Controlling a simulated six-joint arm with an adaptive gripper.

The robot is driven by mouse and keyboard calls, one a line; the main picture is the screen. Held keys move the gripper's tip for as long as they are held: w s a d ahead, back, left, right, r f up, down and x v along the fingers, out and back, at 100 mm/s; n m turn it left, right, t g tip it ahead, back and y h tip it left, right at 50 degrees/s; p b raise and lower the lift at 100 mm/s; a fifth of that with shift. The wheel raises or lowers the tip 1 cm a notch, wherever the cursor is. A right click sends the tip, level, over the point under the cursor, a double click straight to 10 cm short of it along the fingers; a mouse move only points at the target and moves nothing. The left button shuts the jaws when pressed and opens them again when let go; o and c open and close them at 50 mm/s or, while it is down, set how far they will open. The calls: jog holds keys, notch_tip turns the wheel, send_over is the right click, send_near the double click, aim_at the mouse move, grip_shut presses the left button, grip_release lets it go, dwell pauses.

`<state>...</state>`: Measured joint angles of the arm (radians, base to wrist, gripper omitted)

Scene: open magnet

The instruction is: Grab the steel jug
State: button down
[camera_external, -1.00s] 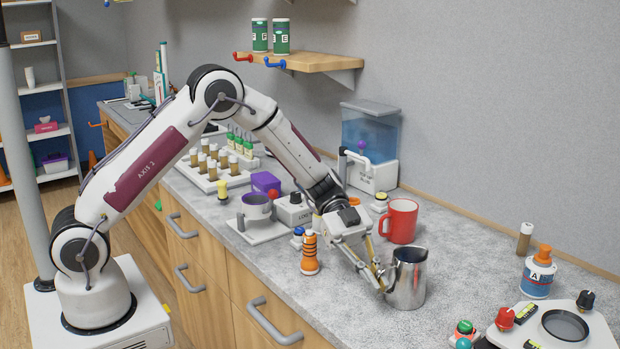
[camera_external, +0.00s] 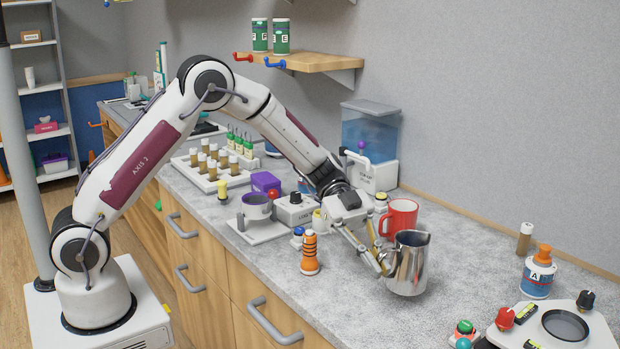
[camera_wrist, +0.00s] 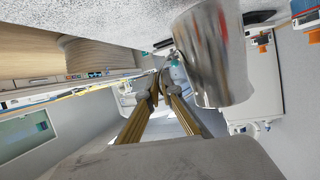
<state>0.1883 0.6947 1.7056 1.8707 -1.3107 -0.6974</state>
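The steel jug (camera_external: 410,264) is a shiny cylinder with a spout and stands upright at the counter's front part in the external view. It looks raised a little off the counter. My gripper (camera_external: 384,264) is at its left side, with the fingertips close together at the jug's handle side. In the wrist view the jug (camera_wrist: 212,55) fills the upper right, and the gripper's fingers (camera_wrist: 160,90) converge beside it. The handle is mostly hidden by the fingers, and the grip looks closed on it.
A red mug (camera_external: 402,217) stands just behind the jug. A blue-labelled pump bottle (camera_external: 537,275) and a white device with a round plate (camera_external: 590,330) are to the right. The counter between is clear.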

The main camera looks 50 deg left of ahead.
jog(key=shift+r, duration=2.95)
jog(key=shift+r, duration=0.15)
